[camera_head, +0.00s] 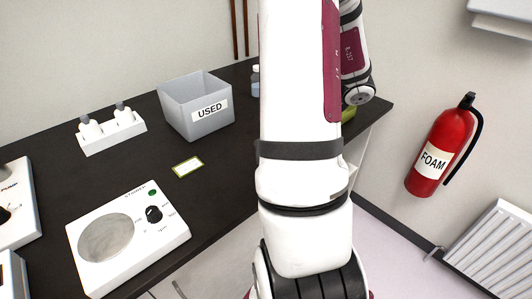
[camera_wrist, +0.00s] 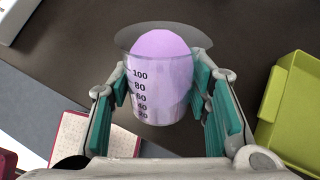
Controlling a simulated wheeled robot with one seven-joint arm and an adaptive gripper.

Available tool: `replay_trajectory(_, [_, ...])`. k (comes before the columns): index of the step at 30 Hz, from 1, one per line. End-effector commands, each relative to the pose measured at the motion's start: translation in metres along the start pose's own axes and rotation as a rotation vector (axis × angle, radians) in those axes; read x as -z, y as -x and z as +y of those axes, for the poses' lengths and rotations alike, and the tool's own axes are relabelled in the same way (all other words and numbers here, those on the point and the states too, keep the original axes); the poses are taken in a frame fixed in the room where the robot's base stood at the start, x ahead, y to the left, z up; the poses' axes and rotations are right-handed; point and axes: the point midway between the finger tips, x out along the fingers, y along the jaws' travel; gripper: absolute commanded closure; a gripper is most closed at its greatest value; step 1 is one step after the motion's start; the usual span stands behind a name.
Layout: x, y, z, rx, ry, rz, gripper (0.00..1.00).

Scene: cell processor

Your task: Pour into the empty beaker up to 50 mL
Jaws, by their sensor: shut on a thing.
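My gripper (camera_wrist: 163,88) shows in the wrist view, its teal pads shut on a clear beaker (camera_wrist: 155,113) from both sides. The beaker has black graduation marks from 20 to 100 and holds a purple liquid (camera_wrist: 165,60). A dark see-through disc surrounds its upper end. No empty beaker can be made out in either view. In the head view my white arm fills the middle and hides my gripper and the held beaker.
A yellow-green tray (camera_wrist: 296,115) lies close to the right of my gripper. A red-dotted white block (camera_wrist: 80,140) is at lower left. On the dark bench are a grey USED bin (camera_head: 193,115), a stirrer (camera_head: 120,235), a white rack (camera_head: 112,138) and a bottle (camera_head: 255,82), partly hidden.

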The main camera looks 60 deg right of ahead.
Motion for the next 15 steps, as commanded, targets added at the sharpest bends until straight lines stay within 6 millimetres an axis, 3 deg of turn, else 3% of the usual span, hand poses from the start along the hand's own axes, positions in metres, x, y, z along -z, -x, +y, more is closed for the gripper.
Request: replay_trajectory(15, [0.0017, -0.0016, 0.0005, -0.002, 0.002, 0.054, 1.00])
